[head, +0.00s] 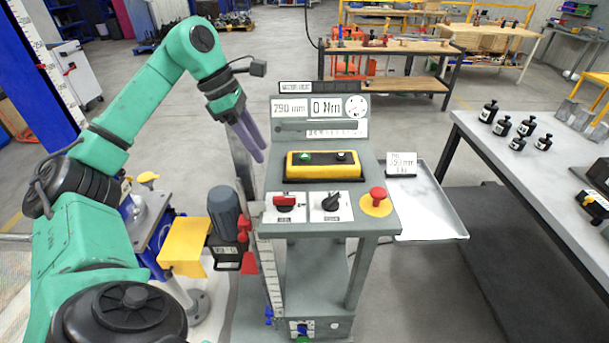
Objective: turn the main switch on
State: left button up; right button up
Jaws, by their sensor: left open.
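A grey control console (378,222) stands in the middle of the head view. On its sloping front sits a rotary switch with a red handle (285,201) on a white plate, which looks like the main switch; its label is too small to read. The red handle lies roughly crosswise. To its right is a black rotary selector (331,202) on a similar plate. My left gripper (262,157) has purple fingers pointing down, open and empty, at the console's left edge, above and left of the red switch. My right gripper is not in view.
A red mushroom button (377,196) on a yellow base sits right of the selector. A yellow-black button box (325,166) lies behind the switches. A grey motor (226,213) stands left of the console, a tray (452,226) right. A table (470,124) with black weights is further right.

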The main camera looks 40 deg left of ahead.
aim_at(284, 197)
pick_arm(q)
jog(key=f, duration=0.1)
jog(key=s+d+f+b, duration=0.1)
jog(key=f, duration=0.1)
jog(key=s+d+f+b, duration=0.1)
jog(key=shift+f, duration=0.4)
jog(key=x, duration=0.2)
jog(key=w+x, duration=0.1)
jog(key=x, duration=0.3)
jog(key=shift+w+f, duration=0.2)
jog(key=shift+w, duration=0.2)
jog(key=shift+p+x, duration=0.35)
jog(key=shift+x, duration=0.6)
jog(key=shift+s, duration=0.2)
jog(key=shift+w, duration=0.1)
grip_shut()
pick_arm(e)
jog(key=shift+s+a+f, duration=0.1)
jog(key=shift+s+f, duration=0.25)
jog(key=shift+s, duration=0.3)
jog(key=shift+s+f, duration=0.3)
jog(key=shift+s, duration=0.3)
